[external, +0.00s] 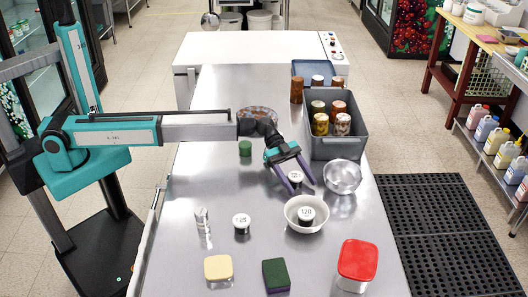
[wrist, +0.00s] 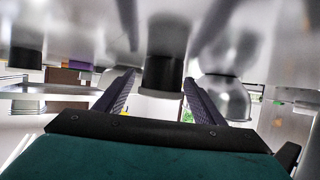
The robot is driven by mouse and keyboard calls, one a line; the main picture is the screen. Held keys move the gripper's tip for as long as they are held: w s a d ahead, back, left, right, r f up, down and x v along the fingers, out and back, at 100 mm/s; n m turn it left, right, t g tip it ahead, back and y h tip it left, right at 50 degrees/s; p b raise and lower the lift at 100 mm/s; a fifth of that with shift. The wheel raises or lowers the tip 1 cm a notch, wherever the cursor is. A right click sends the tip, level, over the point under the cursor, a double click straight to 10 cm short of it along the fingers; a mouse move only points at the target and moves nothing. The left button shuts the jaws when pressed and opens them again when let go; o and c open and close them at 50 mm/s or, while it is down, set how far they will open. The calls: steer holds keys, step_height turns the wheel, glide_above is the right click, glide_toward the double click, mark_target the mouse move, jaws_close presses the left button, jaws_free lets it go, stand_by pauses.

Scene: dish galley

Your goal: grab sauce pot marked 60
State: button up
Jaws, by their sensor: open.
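Three small dark pots with white lids stand on the steel counter (external: 350,240). One pot (external: 295,177) is at my gripper (external: 302,188), one (external: 241,224) stands at left, and one (external: 306,214) sits in a white bowl (external: 290,224). The bowl pot's lid seems to read 120; the other lids are too small to read surely, so I cannot tell which is marked 60. My gripper is open, pointing down toward the counter. In the wrist view a dark pot (wrist: 160,72) shows between the spread fingers, apparently not gripped.
A metal bowl (external: 342,177) stands right of my gripper. A grey crate (external: 357,146) of jars is behind it.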

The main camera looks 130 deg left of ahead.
steer(key=shift+w+d+f, duration=0.15)
steer(key=shift+w+f, duration=0.1)
steer(key=shift+w, duration=0.2)
steer(key=c, duration=1.1)
steer(key=shift+r, duration=0.1)
steer(key=shift+r+b, duration=0.55)
steer(key=shift+r, duration=0.95)
steer(key=s+d+b, duration=0.1)
steer(key=s+d, duration=0.2)
steer(key=s, duration=0.1)
steer(key=s+d+r+b, duration=0.1)
steer(key=s+d, duration=0.2)
steer(key=s, duration=0.2)
steer(key=s+d+b, duration=0.1)
steer(key=s+d, duration=0.2)
steer(key=s, duration=0.1)
steer(key=shift+s+r, duration=0.15)
steer(key=shift+r, duration=0.25)
